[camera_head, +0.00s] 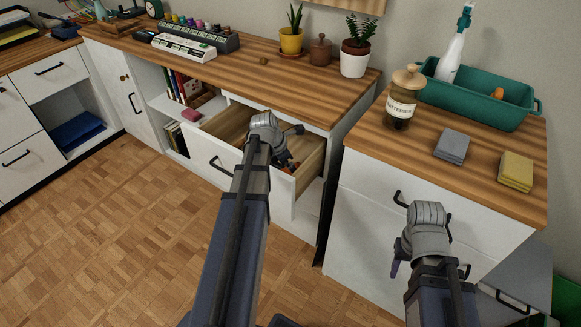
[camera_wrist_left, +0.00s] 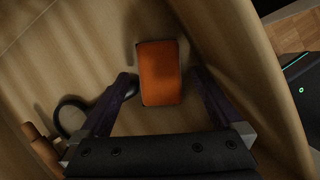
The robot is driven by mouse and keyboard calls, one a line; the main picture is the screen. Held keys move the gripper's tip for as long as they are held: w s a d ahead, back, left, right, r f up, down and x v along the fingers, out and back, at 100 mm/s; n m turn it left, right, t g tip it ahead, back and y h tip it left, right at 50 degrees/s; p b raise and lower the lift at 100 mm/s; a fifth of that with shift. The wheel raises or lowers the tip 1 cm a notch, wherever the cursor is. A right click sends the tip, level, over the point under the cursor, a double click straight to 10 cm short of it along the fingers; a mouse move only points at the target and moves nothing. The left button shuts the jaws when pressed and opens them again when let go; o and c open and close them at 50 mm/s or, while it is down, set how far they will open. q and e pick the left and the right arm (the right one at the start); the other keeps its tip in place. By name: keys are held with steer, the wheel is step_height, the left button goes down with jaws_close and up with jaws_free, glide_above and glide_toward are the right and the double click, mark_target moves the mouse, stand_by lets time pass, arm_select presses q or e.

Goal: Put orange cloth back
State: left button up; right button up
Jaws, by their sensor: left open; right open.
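The orange cloth (camera_wrist_left: 160,72) is a small folded block lying on the wooden drawer floor in the left wrist view. In the head view only a bit of orange (camera_head: 290,168) shows in the open drawer (camera_head: 232,122), mostly hidden by my left arm. My left gripper (camera_wrist_left: 163,80) reaches into the drawer, open, with its fingers on either side of the cloth's near part. Whether they touch it I cannot tell. My right gripper (camera_head: 398,264) is open and empty in front of the right cabinet. A grey cloth (camera_head: 452,147) and a yellow cloth (camera_head: 516,172) lie on the right cabinet top.
A black loop-shaped object (camera_wrist_left: 70,114) and a wooden piece (camera_wrist_left: 42,148) lie left of the cloth. The drawer walls are close around my left gripper. A teal bin (camera_head: 485,101) with a spray bottle (camera_head: 452,55) and a lidded jar (camera_head: 401,103) stand behind the cloths.

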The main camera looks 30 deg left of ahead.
arm_select(q)
steer(key=p+v, duration=1)
steer(key=v, duration=0.1)
steer(key=shift+r, duration=0.3)
steer(key=shift+s, duration=0.1)
